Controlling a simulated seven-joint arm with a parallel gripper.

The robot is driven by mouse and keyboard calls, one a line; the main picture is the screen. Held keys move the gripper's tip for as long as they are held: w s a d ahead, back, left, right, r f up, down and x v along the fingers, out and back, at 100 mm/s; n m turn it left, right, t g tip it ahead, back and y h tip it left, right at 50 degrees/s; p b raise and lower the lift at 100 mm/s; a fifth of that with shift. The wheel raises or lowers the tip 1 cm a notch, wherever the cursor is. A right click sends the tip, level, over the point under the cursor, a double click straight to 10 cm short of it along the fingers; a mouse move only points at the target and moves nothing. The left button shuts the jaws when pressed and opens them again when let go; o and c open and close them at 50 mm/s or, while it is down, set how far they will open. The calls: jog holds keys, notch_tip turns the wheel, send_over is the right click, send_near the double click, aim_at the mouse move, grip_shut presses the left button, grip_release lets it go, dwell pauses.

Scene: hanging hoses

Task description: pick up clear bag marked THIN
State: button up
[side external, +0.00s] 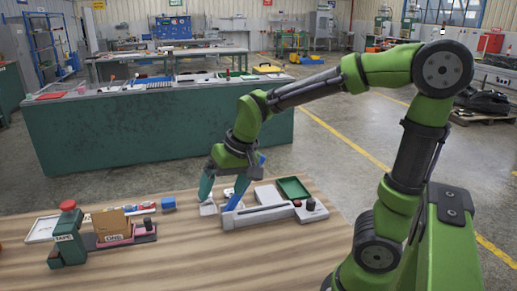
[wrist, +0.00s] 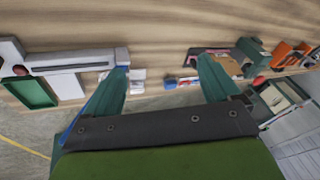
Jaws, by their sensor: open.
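I cannot make out a clear bag with the word THIN in either view. A small whitish item (side external: 208,210) lies on the wooden table close to my fingertips; it may be a bag, but no lettering is readable. It also seems to show beside the left finger in the wrist view (wrist: 138,74). My gripper (side external: 217,205) points down with its two green fingers spread, low over the table near this item. In the wrist view my gripper (wrist: 162,62) has bare table between its fingertips. Nothing is held.
A long grey-white device (side external: 262,214) stands right of my gripper, with a green tray (side external: 293,188) behind it. The table front is clear.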

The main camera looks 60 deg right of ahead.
jog(key=w+d+f+m+g+h, duration=0.1)
jog(key=w+d+f+h, duration=0.1)
jog(key=w+d+f, duration=0.3)
jog(key=w+d+m+h, duration=0.1)
jog(key=w+d, duration=0.1)
jog(key=w, duration=0.4)
jog(key=m+h, duration=0.1)
jog(key=m, duration=0.1)
send_over(207, 208)
notch_tip(207, 208, down, 10)
jog(key=shift+r, duration=0.15)
jog(key=shift+d+x, duration=0.2)
jog(key=shift+x, duration=2.5)
jog(key=shift+c, duration=0.4)
jog(key=shift+r, duration=0.1)
jog(key=c, duration=1.1)
jog(key=shift+o, duration=0.2)
